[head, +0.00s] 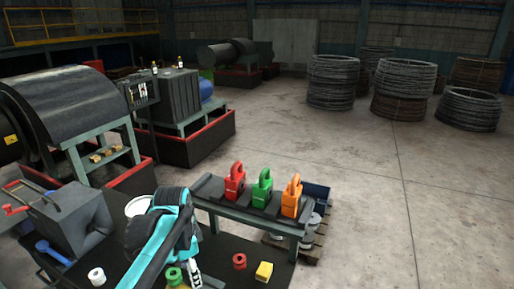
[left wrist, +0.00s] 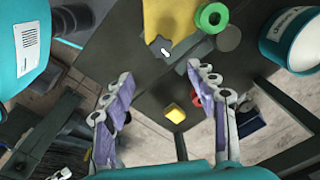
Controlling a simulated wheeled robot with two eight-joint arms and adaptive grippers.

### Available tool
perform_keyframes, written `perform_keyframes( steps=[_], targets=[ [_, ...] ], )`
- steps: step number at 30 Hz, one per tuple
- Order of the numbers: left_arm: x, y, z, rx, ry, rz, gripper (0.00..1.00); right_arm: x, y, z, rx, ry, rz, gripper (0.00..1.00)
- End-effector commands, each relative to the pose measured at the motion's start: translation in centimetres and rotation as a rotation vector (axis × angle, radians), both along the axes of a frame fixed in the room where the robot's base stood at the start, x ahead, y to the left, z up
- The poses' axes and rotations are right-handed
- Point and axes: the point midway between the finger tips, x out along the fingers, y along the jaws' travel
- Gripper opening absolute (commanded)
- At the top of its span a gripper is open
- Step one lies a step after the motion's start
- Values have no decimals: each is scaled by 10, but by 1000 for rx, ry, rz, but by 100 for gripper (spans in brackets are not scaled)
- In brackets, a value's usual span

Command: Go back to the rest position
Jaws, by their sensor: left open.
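My left gripper (head: 192,272) hangs over the dark worktable (head: 228,262) at the bottom centre of the head view, and my arm hides part of the table. In the left wrist view the left gripper (left wrist: 160,74) has its two fingers spread wide, with nothing between them. A yellow block (left wrist: 174,112) and a red ring (left wrist: 196,99) lie on the table beyond the fingers. My right gripper is in neither view.
A white ring (head: 97,276) and a green ring (head: 174,276) lie near my arm. A grey crank box (head: 70,215) stands left. Open floor lies right.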

Motion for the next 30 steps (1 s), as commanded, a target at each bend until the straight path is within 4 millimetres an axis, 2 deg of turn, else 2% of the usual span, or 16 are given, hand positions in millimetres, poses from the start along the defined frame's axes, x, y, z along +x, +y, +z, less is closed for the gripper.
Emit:
perform_keyframes(
  steps=[1,9,15,20,30],
  targets=[
    [-11,-4,-11,-1,-34,49,58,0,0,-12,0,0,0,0],
    [-71,-24,-70,-101,-325,499,58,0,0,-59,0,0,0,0],
    [-98,-34,-110,-234,-477,753,58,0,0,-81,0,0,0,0],
    [-106,-36,-123,-295,-525,843,58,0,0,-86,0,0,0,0],
    [-106,-37,-123,-301,-530,851,58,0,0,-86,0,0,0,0]
  ],
)
